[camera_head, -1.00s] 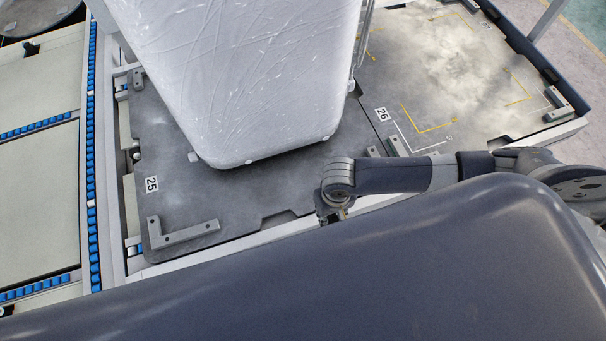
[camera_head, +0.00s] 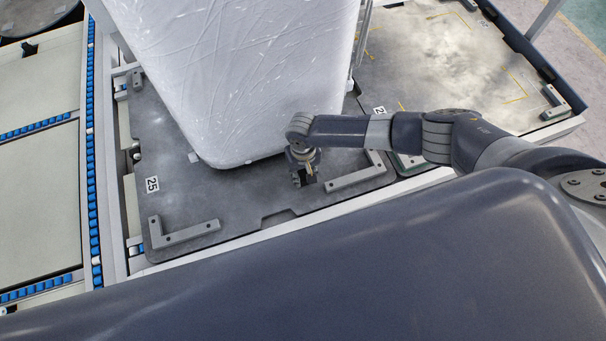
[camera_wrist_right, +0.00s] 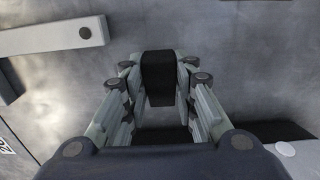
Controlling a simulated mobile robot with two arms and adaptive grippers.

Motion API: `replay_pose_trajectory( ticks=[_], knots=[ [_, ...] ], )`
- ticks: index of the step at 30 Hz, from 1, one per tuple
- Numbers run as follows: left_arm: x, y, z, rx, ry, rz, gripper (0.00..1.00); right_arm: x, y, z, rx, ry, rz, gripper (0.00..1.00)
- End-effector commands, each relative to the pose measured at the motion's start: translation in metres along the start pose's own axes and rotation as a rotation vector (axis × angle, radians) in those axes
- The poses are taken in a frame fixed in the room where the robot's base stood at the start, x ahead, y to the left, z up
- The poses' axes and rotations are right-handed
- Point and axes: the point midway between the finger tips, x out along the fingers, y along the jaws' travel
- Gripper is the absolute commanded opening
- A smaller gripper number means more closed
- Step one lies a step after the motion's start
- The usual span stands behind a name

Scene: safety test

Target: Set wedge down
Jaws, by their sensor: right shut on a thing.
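My right gripper (camera_head: 305,181) is over the dark grey plate marked 25, close to the near right corner of the large wrapped load. In the right wrist view, its fingers (camera_wrist_right: 160,98) are closed around a dark, nearly black block, which I take to be the wedge (camera_wrist_right: 158,72). The wedge sits between the fingertips, with the grey plate surface behind it. In the head view the wedge is small and partly hidden by the gripper. I cannot tell whether it touches the plate. My left gripper is not in view.
The tall white wrapped load (camera_head: 245,70) stands on the grey plate (camera_head: 235,210). Grey corner brackets (camera_head: 185,234) (camera_head: 355,178) sit at the plate's near corners. A second plate (camera_head: 440,60) lies at right. Blue roller tracks (camera_head: 91,150) run at left.

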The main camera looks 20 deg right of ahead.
Motion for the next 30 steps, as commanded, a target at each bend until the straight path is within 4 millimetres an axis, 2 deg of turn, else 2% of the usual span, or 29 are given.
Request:
replay_pose_trajectory(
  ticks=[4,16,17,19,30],
  knots=[
    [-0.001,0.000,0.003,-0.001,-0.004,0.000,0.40,0.012,-0.001,0.000,0.000,0.000,0.000,0.00],
    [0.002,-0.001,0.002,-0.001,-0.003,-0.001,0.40,0.018,0.000,0.000,0.001,0.000,-0.001,0.00],
    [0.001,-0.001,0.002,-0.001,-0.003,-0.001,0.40,0.017,0.000,0.000,0.001,0.001,-0.001,0.31],
    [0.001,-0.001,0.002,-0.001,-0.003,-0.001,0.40,0.016,0.000,0.000,0.001,0.001,-0.001,0.46],
    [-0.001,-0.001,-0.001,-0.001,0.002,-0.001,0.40,0.013,0.000,0.000,0.000,0.001,0.000,0.46]
  ],
)
